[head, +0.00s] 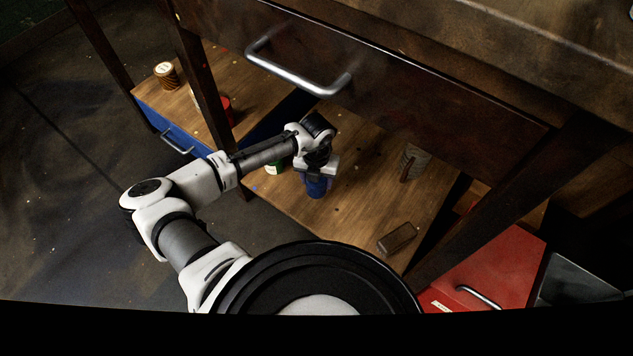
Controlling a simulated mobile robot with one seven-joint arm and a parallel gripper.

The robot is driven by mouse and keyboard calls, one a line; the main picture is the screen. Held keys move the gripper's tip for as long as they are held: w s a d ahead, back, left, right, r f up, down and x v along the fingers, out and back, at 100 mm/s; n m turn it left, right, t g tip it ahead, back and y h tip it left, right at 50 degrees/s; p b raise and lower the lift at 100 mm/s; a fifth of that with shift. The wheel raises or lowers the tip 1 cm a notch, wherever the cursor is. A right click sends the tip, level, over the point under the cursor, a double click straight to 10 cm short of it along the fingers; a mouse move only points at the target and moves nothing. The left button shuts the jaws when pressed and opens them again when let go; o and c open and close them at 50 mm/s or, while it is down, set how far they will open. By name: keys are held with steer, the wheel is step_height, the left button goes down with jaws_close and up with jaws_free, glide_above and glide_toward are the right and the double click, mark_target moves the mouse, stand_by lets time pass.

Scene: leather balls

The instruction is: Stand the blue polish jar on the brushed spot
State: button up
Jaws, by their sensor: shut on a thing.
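My gripper (317,173) is shut on the blue polish jar (316,188), which hangs upright below it over the front part of the wooden lower shelf (345,215). The fingers hide the jar's upper part. I cannot tell whether its base touches the shelf. I cannot make out the brushed spot for certain; small pale flecks lie on the shelf boards. A brown block, perhaps a brush (397,238), lies on the shelf to the right and nearer.
A green jar (273,168) stands just left of my gripper. A grey striped object (413,161) stands farther right. A drawer with a metal handle (298,80) overhangs the shelf. A table leg (500,205) bounds it on the right. Shelf between jar and block is clear.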

steer(key=shift+f, duration=0.4)
steer(key=shift+f, duration=0.15)
steer(key=o, duration=1.2)
step_height(320, 180, up, 12)
steer(key=p, duration=0.4)
